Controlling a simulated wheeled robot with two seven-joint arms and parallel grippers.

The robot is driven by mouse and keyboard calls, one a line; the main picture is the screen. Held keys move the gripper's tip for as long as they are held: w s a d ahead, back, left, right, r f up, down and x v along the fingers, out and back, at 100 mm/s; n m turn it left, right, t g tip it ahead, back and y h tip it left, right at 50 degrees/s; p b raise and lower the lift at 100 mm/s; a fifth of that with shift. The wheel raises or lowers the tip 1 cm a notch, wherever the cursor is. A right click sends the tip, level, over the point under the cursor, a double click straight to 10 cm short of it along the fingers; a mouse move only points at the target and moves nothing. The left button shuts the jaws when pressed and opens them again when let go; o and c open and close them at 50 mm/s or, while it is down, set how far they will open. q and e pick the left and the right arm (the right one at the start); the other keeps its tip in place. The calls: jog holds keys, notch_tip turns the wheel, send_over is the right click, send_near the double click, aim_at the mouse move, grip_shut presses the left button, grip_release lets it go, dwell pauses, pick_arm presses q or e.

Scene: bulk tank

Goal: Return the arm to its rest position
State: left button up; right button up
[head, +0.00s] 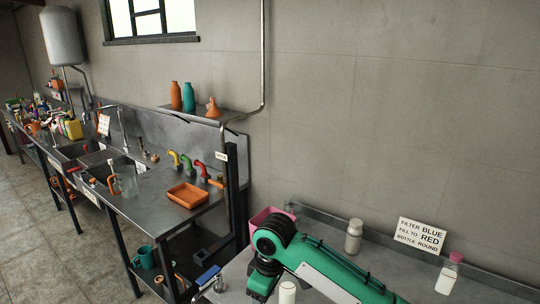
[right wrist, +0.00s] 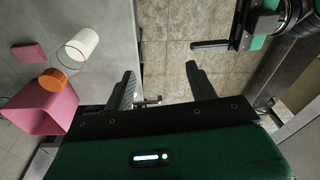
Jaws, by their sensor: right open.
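My right gripper (right wrist: 161,84) is open in the right wrist view. Its two dark fingers stand apart with tiled floor visible between them and nothing held. A small metal fitting (right wrist: 151,101) shows low between the fingers; I cannot tell how near it is. My green and black right arm (head: 325,268) is bent over the near counter in the head view; its fingers cannot be made out there. At the upper right of the right wrist view is a black and green part that looks like my left gripper (right wrist: 212,45), with its opening unclear.
A pink bin (head: 262,222) is behind the arm; it also shows in the right wrist view (right wrist: 50,112). A pale bottle (head: 353,236), a pink-capped bottle (head: 447,276) and a sign (head: 420,236) stand near the wall. A white cylinder (head: 287,293) is close to the arm. An orange tray (head: 188,196) is left.

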jog(key=s+d+f+m+t+y, duration=0.2)
jog(key=s+d+f+m+y, duration=0.15)
jog(key=s+f, duration=0.8)
pick_arm(q)
jog(key=s+a+f+n+g+y, duration=0.3)
jog(key=s+a+g+y, duration=0.65)
jog(key=s+a, duration=0.95)
pick_arm(e)
jog(key=s+d+f+m+t+h, duration=0.25)
jog(key=s+d+m+h, duration=0.4)
jog(key=s+d, duration=1.25)
pick_arm(q)
notch_tip(320, 180, down, 29)
jog(key=g+h, duration=0.2)
jog(key=g, duration=0.1)
pick_arm(e)
notch_tip(320, 180, down, 31)
jog(key=w+d+g+y, duration=0.2)
pick_arm(q)
jog(key=s+a+f+g, duration=0.1)
jog(key=s+a+f, duration=0.2)
jog(key=s+f, duration=1.6)
jog(key=shift+s+f, duration=0.4)
jog(key=shift+f, duration=0.3)
pick_arm(e)
jog(key=s+d+f+g, duration=0.1)
jog(key=s+d+f, duration=0.2)
jog(key=s+f, duration=1.6)
jog(key=shift+s+f+m, duration=0.3)
jog(key=shift+f, duration=0.5)
